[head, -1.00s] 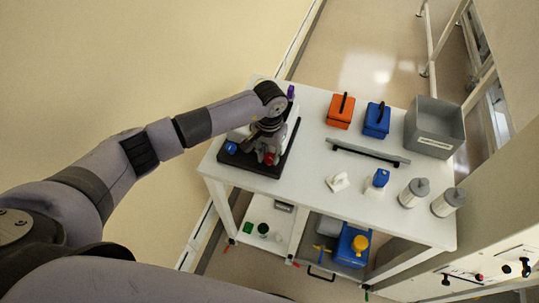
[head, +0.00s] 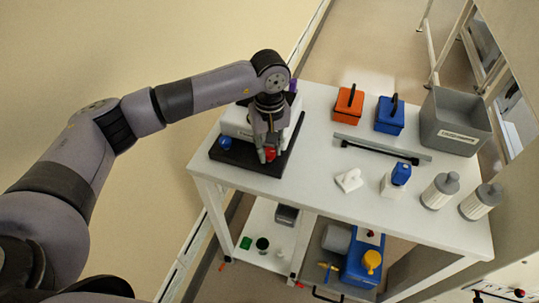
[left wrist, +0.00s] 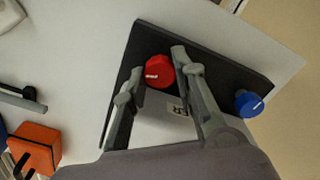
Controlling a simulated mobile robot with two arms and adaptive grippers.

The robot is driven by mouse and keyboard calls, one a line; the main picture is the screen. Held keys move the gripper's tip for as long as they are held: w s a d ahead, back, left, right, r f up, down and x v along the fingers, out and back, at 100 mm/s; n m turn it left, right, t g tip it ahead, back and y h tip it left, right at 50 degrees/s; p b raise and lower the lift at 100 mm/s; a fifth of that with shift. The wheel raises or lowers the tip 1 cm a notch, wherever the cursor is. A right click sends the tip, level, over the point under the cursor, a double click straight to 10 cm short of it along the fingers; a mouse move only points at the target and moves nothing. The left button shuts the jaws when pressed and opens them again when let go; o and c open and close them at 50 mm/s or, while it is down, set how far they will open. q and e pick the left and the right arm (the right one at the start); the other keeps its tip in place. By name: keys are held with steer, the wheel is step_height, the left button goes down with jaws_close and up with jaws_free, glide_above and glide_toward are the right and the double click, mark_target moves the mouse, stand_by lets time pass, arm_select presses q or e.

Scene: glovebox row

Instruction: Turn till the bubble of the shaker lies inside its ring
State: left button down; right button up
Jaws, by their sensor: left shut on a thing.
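The shaker is a pale body on a black base plate (head: 236,153) at the table's left end. It has a red knob (head: 270,154) and a blue knob (head: 225,142). My right gripper is not in view.
On the white table stand an orange box (head: 347,107), a blue box (head: 389,117), a grey bin (head: 453,138), a grey bar (head: 380,148), a blue-capped bottle (head: 394,181) and two white canisters (head: 440,191). The lower shelf holds a blue container (head: 362,262).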

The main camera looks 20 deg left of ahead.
arm_select(q)
steer(key=shift+n+b, duration=1.15)
steer(key=shift+n, duration=0.25)
steer(key=c, duration=1.3)
jaws_free()
steer(key=shift+a+r, duration=0.1)
